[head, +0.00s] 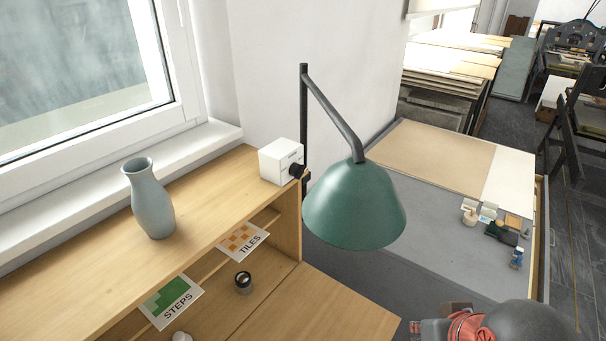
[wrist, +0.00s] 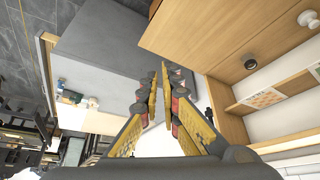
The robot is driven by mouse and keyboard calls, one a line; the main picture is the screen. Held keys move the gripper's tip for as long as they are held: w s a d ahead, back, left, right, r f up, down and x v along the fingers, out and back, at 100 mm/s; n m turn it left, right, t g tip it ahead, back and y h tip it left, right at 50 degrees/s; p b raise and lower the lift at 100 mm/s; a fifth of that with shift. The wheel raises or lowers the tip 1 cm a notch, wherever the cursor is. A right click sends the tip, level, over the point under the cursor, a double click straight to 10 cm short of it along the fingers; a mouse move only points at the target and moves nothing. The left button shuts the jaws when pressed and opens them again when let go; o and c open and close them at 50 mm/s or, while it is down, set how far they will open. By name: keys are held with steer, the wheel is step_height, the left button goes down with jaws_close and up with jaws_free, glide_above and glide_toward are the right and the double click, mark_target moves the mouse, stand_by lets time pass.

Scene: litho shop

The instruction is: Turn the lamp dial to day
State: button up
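A green desk lamp (head: 355,205) hangs from a black jointed arm on a post beside the shelf. A white box (head: 281,161) stands on the shelf top's right end, next to the post. A small black dial (head: 297,170) sits on its right side; its markings are too small to read. In the wrist view, my gripper (wrist: 159,72) has its fingertips close together with a thin gap and nothing visible between them. In the head view, part of my arm shows at the bottom right, well apart from the dial. I cannot make out the dial in the wrist view.
A grey-blue vase (head: 152,198) stands on the wooden shelf (head: 207,187) left of the box. Cards reading TILES (head: 240,243) and STEPS (head: 171,301) and a small black loupe (head: 243,282) are below. A grey-topped table (head: 420,240) holds several small items. The lampshade hangs near the dial.

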steer(key=o, duration=0.4)
steer(key=shift+m+g, duration=0.5)
steer(key=shift+g, duration=0.4)
steer(key=b+x, duration=0.1)
steer(key=x, duration=0.5)
steer(key=shift+s+d+f, duration=0.1)
steer(key=shift+f, duration=0.1)
steer(key=shift+c, duration=0.2)
steer(key=shift+o, duration=0.7)
steer(key=w+a+f+m+g+y+b, duration=0.1)
steer(key=w+a+f+y, duration=0.1)
steer(key=w+a, duration=0.1)
steer(key=shift+f, duration=0.4)
steer(key=n+t+y+b, duration=0.1)
steer(key=t+y+b, duration=0.1)
steer(key=t+y, duration=0.8)
glide_toward(302, 174)
steer(key=w+g+y, duration=0.2)
steer(key=g+y, duration=0.1)
steer(key=x, duration=0.3)
steer(key=b+x, duration=0.1)
steer(key=x, duration=0.2)
steer(key=shift+w+a+f, duration=0.1)
steer(key=shift+w+f, duration=0.15)
steer(key=shift+w, duration=0.35)
steer(key=shift+c, duration=0.2)
